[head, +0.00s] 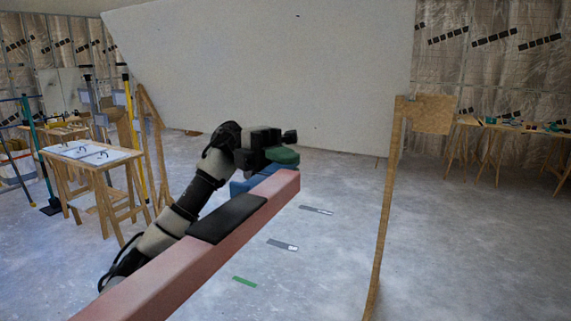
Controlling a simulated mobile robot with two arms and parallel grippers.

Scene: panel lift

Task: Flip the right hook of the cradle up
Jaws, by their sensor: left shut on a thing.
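A long pink beam (240,230) with a black pad (228,217) on top runs from the lower left to the middle of the head view; it appears to be part of the cradle. At its far end are a blue piece (240,186) and a rounded dark green piece (284,155), which may be the hook. My left gripper (284,139) is at that end, just above and touching or nearly touching the green piece, and is shut on it as far as I can tell. The exact grip is hidden. My right gripper is out of view.
A large pale panel (265,60) stands behind, beside a wooden post (392,190) with a wooden block (425,113) on the right. A small table (92,154) stands at left. A workbench (510,125) stands at far right. Open floor lies right of the beam.

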